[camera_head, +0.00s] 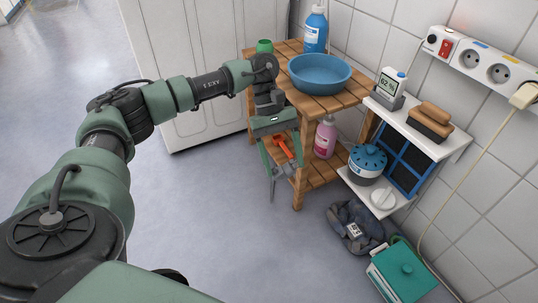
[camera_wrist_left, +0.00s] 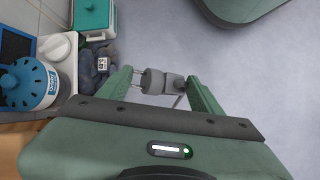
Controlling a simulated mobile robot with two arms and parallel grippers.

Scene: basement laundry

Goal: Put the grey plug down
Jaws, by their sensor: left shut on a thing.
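My left gripper (camera_head: 285,171) points down in front of the wooden table, over open floor. In the left wrist view its fingers (camera_wrist_left: 160,82) are closed on the grey plug (camera_wrist_left: 155,81), which sits crosswise between the fingertips. In the head view the plug (camera_head: 282,173) is small and hard to make out. A thin grey piece (camera_head: 272,189) hangs below the fingertips. My right gripper is not in view.
The wooden table (camera_head: 345,98) carries a blue basin (camera_head: 319,75) and a blue bottle (camera_head: 315,32). A pink bottle (camera_head: 325,138) stands on its lower shelf. White wall shelves (camera_head: 425,140), a power strip (camera_head: 470,58) and a teal box (camera_head: 402,272) are right. The floor (camera_head: 225,215) is clear.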

